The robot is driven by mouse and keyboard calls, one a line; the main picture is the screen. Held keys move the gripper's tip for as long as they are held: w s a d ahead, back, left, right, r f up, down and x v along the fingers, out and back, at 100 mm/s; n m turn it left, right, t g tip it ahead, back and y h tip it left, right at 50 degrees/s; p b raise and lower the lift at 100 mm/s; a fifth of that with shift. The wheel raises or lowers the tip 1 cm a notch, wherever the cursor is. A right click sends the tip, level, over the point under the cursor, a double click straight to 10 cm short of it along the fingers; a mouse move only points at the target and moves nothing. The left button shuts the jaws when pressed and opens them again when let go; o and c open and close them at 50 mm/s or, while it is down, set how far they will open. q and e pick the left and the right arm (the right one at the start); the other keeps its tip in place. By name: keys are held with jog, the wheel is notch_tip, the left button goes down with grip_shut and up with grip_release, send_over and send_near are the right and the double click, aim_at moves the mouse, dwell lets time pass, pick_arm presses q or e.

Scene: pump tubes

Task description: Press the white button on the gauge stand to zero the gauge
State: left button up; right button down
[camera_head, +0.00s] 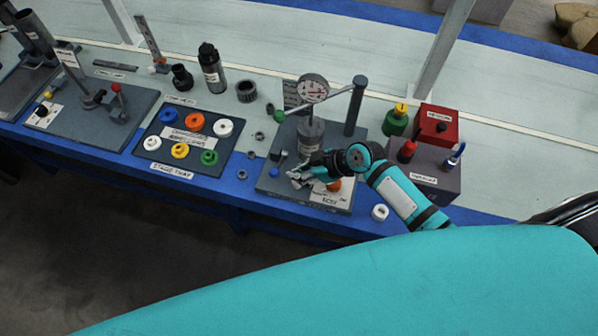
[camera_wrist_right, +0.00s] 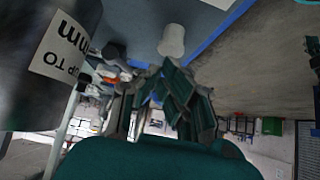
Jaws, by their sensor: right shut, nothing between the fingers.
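The gauge stand's grey base plate (camera_head: 268,184) lies near the table's front edge, with a dark post (camera_head: 355,108) behind. Its round dial gauge (camera_head: 313,88) is held up on an arm above a grey cylinder (camera_head: 311,133). My right gripper (camera_head: 297,180) is shut and empty, low over the front of the plate; its fingers also show in the wrist view (camera_wrist_right: 176,88). My left gripper is not in view.
A white round piece (camera_head: 380,212) sits right of the stand at the table edge. A dark box with red and blue parts (camera_head: 433,174) and a red box (camera_head: 437,124) stand further right. A tray of coloured rings (camera_head: 170,133) lies left.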

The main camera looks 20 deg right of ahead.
jog(key=shift+f, duration=0.15)
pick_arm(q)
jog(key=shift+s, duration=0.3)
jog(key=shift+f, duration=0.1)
pick_arm(e)
jog(key=shift+f, duration=0.1)
